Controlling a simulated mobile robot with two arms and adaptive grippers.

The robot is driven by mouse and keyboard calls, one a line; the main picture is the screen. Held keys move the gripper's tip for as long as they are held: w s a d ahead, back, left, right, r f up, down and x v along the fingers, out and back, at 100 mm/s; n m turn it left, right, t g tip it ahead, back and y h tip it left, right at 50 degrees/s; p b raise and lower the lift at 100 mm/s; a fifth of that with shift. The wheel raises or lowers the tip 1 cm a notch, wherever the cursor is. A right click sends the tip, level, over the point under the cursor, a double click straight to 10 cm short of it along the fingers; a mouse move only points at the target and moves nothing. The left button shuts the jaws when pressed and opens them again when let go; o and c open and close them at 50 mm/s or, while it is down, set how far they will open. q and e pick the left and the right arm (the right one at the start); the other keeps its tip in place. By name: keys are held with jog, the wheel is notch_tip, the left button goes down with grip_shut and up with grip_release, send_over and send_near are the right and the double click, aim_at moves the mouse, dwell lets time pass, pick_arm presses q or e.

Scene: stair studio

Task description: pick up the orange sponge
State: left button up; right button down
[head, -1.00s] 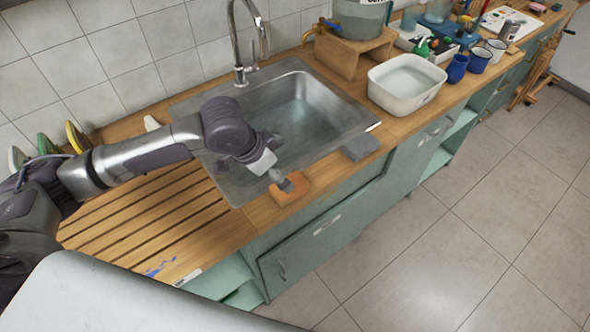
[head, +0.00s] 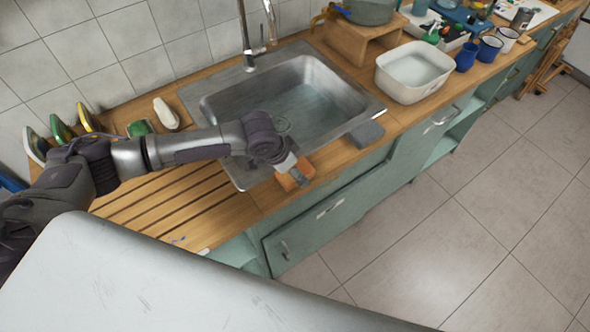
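The orange sponge (head: 287,183) lies on the wooden counter at the front edge of the sink, near the middle of the head view. My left gripper (head: 298,175) comes in from the left and points down at the sponge. Its fingers are at the sponge and cover its middle, with orange showing on both sides. The fingers are too small and too covered to tell whether they are open or closed on it. My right gripper is not in view.
The metal sink (head: 290,105) with its tap (head: 247,40) lies behind the sponge. A grey block (head: 367,133) and a white basin (head: 412,72) are to the right. Brushes (head: 62,130) stand along the wall at left. The counter's front edge is close to the sponge.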

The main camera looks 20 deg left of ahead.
pick_arm(q)
jog(key=shift+x, duration=1)
jog(key=shift+f, duration=0.15)
jog(key=c, duration=0.8)
